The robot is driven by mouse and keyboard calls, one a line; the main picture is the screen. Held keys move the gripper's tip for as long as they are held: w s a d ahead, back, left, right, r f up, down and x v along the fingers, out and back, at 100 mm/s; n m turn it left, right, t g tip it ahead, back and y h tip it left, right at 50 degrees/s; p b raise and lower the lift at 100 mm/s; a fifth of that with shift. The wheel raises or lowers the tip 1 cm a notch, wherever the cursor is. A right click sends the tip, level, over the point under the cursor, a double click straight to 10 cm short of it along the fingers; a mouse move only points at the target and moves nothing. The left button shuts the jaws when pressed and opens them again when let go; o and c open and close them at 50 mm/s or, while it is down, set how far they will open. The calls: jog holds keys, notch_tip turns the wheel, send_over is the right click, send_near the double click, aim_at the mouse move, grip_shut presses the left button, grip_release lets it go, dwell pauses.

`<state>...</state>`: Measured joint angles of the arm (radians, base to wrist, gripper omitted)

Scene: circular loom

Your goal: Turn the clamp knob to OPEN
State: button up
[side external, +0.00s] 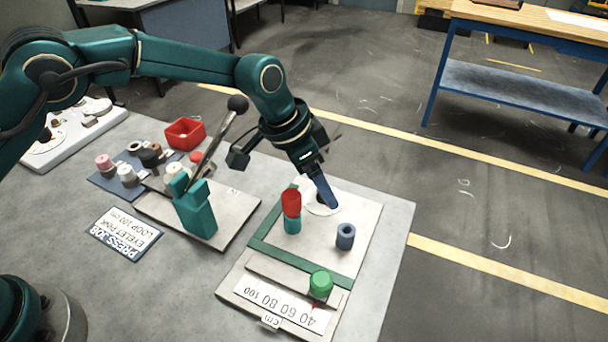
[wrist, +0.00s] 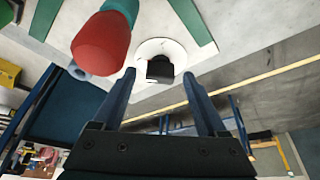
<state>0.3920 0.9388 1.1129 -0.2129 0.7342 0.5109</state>
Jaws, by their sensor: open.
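A black knob (wrist: 160,69) sits on a round white dial (wrist: 178,50) in the wrist view; I take it to be the clamp knob. My gripper (wrist: 158,76) is open and empty, with its two fingers apart and the knob showing between their tips. In the side view my gripper (side external: 331,206) points down over the white dial (side external: 312,209), and the fingers and wrist hide the knob there. Whether the fingertips touch the knob or dial, I cannot tell. No OPEN marking is readable.
A red-topped teal post (side external: 292,211) stands left of the dial, close to my gripper. A blue hollow cylinder (side external: 345,236) stands right in front. A green knob (side external: 320,284) sits at a numbered scale. A teal lever press (side external: 196,212) stands further left.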

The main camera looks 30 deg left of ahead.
jog(key=shift+v, duration=2.4)
